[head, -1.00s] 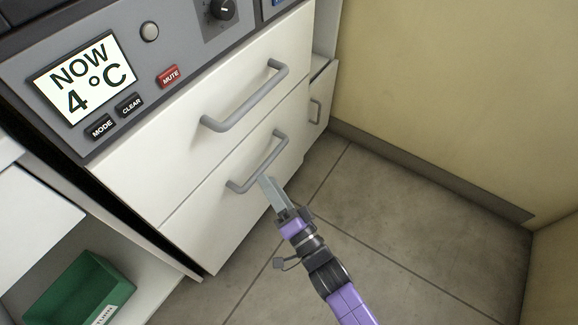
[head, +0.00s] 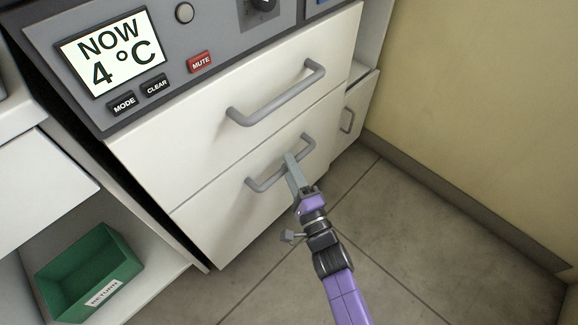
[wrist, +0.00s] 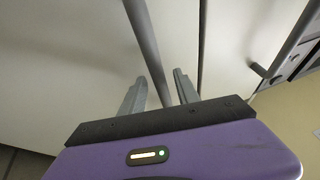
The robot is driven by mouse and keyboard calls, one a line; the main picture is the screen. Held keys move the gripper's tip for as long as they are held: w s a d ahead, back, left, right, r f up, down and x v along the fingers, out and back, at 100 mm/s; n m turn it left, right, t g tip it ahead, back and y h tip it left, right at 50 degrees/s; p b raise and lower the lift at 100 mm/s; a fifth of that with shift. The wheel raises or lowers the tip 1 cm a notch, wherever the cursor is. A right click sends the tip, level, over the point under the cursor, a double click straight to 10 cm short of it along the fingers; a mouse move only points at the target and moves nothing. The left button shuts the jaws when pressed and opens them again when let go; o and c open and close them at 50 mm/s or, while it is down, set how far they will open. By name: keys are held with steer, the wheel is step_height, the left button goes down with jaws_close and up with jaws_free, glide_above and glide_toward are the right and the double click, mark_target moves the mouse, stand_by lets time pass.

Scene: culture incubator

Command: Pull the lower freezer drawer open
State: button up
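The lower drawer (head: 222,228) is a plain white front, flush with the white upper drawer (head: 165,165) above it. Its grey bar handle (head: 268,181) runs slantwise across the front. My gripper (head: 291,161) is at the middle of this handle. In the wrist view the two fingers of my gripper (wrist: 160,88) stand apart, with the lower handle (wrist: 148,45) passing between them. A gap shows between the bar and each finger. Contact at the tips cannot be made out.
The upper drawer's handle (head: 280,95) sits just above my gripper. A control panel reading 4 °C is above that. A green bin (head: 92,272) stands on a low shelf at left. A beige wall (head: 480,120) rises at right; the floor before the drawers is clear.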

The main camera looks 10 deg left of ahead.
steer(key=shift+w+a+r, duration=0.1)
steer(key=shift+w+a, duration=0.1)
steer(key=shift+w, duration=0.2)
steer(key=shift+c, duration=0.2)
jaws_close()
stand_by(1.1)
